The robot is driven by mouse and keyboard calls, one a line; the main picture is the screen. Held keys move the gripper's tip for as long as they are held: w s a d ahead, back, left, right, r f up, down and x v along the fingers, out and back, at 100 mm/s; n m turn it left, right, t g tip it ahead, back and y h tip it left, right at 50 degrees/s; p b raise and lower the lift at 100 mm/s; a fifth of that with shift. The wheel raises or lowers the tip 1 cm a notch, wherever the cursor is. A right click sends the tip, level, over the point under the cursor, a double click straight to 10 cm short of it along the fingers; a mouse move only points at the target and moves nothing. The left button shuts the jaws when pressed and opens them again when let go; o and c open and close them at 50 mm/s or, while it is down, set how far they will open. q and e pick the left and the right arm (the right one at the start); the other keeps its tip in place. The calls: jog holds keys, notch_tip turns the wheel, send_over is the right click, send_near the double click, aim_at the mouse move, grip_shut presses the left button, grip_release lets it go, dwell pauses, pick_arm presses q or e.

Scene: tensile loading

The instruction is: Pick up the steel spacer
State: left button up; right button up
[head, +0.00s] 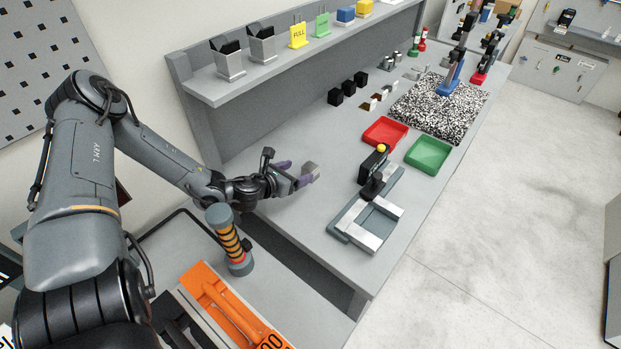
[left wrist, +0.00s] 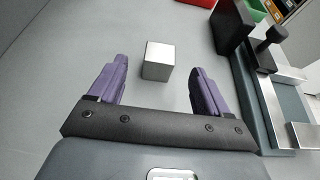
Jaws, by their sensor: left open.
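The steel spacer (left wrist: 158,61) is a small plain metal block on the grey bench top. In the left wrist view it lies just ahead of and between the two purple fingers, with clear gaps on both sides. In the head view the spacer (head: 312,168) shows at the fingertips, partly hidden by them. My left gripper (head: 298,176) is open and empty, low over the bench near its left end. My right gripper is in neither view.
A grey fixture with a black clamp (head: 375,187) stands right of the spacer. Red (head: 385,131) and green (head: 428,155) trays lie beyond it, near a speckled mat (head: 440,106). A shelf (head: 290,57) runs along the back. Bench around the spacer is clear.

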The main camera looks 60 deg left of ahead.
aim_at(306, 171)
pick_arm(q)
jog(key=shift+x, duration=1.15)
jog(key=b+x, duration=0.1)
jog(key=x, duration=0.1)
jog(key=f+b+x, duration=0.1)
jog(key=x, duration=0.1)
jog(key=shift+w+a+f, duration=0.1)
jog(key=shift+w+f, duration=0.05)
jog(key=shift+w, duration=0.25)
jog(key=shift+c, duration=0.3)
grip_shut()
